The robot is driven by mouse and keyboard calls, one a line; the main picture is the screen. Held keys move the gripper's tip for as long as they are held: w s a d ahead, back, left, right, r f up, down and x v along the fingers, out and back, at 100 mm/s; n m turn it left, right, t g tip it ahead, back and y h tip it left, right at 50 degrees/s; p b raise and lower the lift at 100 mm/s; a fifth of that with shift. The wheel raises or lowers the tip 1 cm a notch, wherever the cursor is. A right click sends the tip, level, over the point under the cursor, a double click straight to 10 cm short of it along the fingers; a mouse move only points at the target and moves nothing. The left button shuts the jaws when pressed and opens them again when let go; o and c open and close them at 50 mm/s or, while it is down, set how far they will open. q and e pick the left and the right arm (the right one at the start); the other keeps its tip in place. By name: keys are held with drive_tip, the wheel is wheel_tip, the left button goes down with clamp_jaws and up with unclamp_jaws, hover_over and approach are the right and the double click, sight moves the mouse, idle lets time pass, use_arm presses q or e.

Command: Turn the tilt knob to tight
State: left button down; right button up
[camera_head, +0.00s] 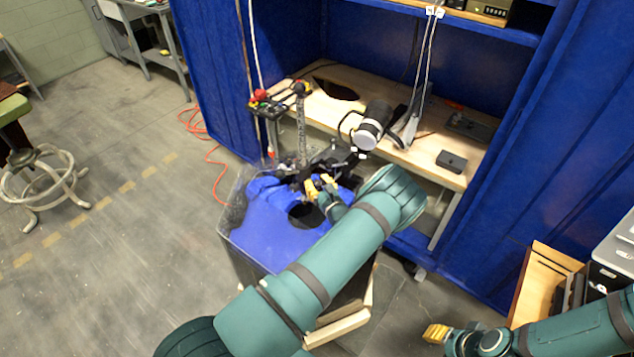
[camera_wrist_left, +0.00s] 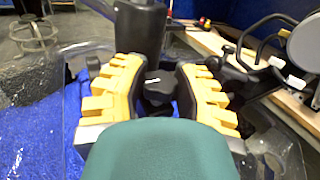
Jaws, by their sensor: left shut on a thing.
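The black tilt knob (camera_wrist_left: 158,90) shows in the left wrist view between the yellow fingers of my left gripper (camera_wrist_left: 158,95). The gripper is shut on it. A thick black post (camera_wrist_left: 140,30) stands just behind the knob. In the head view, my left gripper (camera_head: 321,187) is at the far rim of the blue-topped tank (camera_head: 270,235), by the dark clamp parts under the upright shaft (camera_head: 301,130); the knob is too small to make out there. My right gripper (camera_head: 436,333) is low at the right, away from the tank, and its finger gap is unclear.
A wooden bench (camera_head: 440,165) inside a blue booth stands behind the tank, with a white-and-black round device (camera_head: 368,133) close to my left wrist. An open wooden box (camera_head: 545,280) is at the right. The floor at left is mostly clear, apart from a stool (camera_head: 45,180).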

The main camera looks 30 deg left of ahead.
use_arm(q)
drive_tip(key=c, duration=0.6)
unclamp_jaws()
drive_tip(key=shift+c, duration=0.2)
drive_tip(key=v, duration=1.2)
drive_tip(key=shift+f, duration=0.1)
